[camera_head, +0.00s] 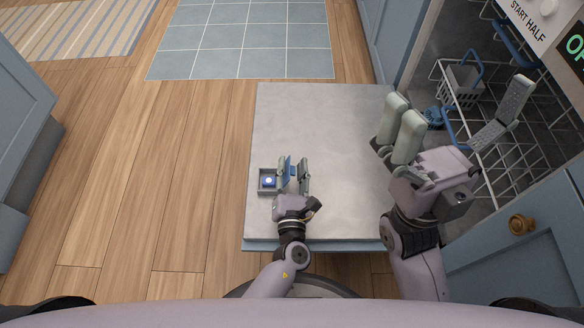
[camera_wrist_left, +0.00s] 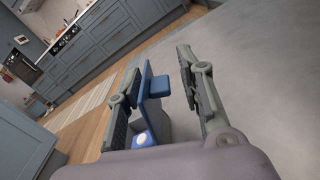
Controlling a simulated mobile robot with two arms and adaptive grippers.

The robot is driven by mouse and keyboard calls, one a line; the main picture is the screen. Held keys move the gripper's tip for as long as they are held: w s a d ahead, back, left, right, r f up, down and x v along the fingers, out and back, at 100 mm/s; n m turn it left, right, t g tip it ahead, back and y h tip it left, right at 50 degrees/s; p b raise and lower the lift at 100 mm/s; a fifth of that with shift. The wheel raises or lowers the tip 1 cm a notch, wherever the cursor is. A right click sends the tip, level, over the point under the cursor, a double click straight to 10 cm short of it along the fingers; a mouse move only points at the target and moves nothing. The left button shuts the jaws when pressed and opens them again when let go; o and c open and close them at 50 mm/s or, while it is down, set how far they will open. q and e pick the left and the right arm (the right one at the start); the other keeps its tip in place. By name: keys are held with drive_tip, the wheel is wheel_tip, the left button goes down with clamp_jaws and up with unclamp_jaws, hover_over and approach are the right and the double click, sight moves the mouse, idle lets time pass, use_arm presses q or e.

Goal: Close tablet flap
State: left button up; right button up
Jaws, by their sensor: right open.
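A small grey tablet box (camera_head: 264,182) sits near the left edge of the table, with a blue compartment and a white tablet (camera_head: 269,181) inside; the tablet also shows in the left wrist view (camera_wrist_left: 142,139). Its blue flap (camera_wrist_left: 156,87) stands upright. My left gripper (camera_head: 294,170) is open just right of the box, with the flap between its fingers and close to the left finger in the left wrist view. I cannot tell whether they touch. My right gripper (camera_head: 456,115) is wide open and empty, above the table's right edge.
The grey table (camera_head: 330,125) is otherwise clear. To the right is an open wire rack (camera_head: 480,85) holding a small grey basket (camera_head: 462,83) and blue items. Wooden floor (camera_head: 185,140) lies to the left, cabinets on both sides.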

use_arm(q)
drive_tip(key=shift+c, duration=0.5)
clamp_jaws()
drive_tip(key=shift+s+n, duration=0.1)
drive_tip(key=shift+n, duration=0.2)
idle(0.3)
drive_tip(key=shift+a+r+n, duration=0.2)
drive_tip(key=shift+a+n, duration=0.15)
drive_tip(key=shift+n, duration=0.65)
drive_tip(key=shift+a+r+n+b, duration=0.1)
drive_tip(key=shift+a+n+b, duration=0.3)
drive_tip(key=shift+n, duration=0.65)
drive_tip(key=shift+a+r+n+b, duration=0.1)
drive_tip(key=shift+a+n+b, duration=0.3)
drive_tip(key=shift+n, duration=0.65)
drive_tip(key=shift+a, duration=0.1)
